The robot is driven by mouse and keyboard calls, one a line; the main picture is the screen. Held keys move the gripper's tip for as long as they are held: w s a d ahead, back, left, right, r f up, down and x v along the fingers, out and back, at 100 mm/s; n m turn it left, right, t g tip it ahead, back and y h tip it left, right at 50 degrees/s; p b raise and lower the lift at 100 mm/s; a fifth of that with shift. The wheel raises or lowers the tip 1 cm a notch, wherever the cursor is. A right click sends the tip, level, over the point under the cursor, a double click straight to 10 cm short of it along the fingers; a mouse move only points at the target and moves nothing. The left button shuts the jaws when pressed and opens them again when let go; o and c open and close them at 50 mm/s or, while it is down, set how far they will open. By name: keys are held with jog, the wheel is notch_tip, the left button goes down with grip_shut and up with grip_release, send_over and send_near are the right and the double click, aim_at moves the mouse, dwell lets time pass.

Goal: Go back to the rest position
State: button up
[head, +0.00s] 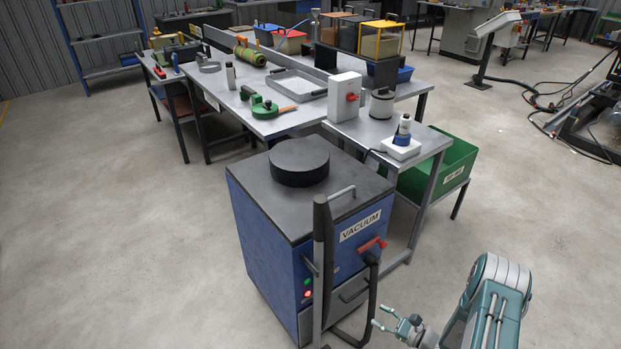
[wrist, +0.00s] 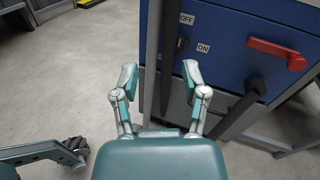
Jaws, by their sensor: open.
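My gripper (head: 399,322) is low at the bottom right of the head view, in front of the vacuum unit's right side. In the wrist view my gripper (wrist: 160,80) has its two fingers spread apart with nothing between them. The blue vacuum unit (head: 285,230) stands just ahead, labelled VACUUM, with a black round cap on top. Its red lever (head: 373,244) is on the front, and the same red lever (wrist: 275,50) shows at the upper right of the wrist view, apart from my fingers. OFF and ON labels are beside a dark upright bar.
A workbench (head: 235,92) with tools and a tray stands behind the unit. A small table (head: 420,150) holds a white box with a red switch and a charger-like device. A green bin (head: 440,165) sits under it. Open concrete floor lies left and right; cables lie at the far right.

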jog(key=s+a+r+n+g+h, duration=0.1)
jog(key=a+r+n+g, duration=0.25)
jog(key=r, duration=0.55)
jog(key=s+a+r+n+g+h, duration=0.1)
jog(key=a+r+n+g, duration=0.1)
jog(key=r+n+g, duration=0.45)
jog(key=s+a+r+n+g+h, duration=0.1)
jog(key=s+a+r+n, duration=0.15)
jog(key=r, duration=0.85)
jog(key=s+d+r+n+t+h, duration=0.2)
jog(key=s+r+n+t+h, duration=0.4)
jog(key=s+r, duration=1.1)
jog(key=r+n+h, duration=0.1)
jog(key=n+h, duration=0.3)
jog(key=h, duration=0.1)
jog(key=shift+s+d+r+n, duration=0.25)
jog(key=shift+s+n, duration=0.05)
jog(key=shift+n, duration=0.05)
jog(key=shift+w, duration=0.1)
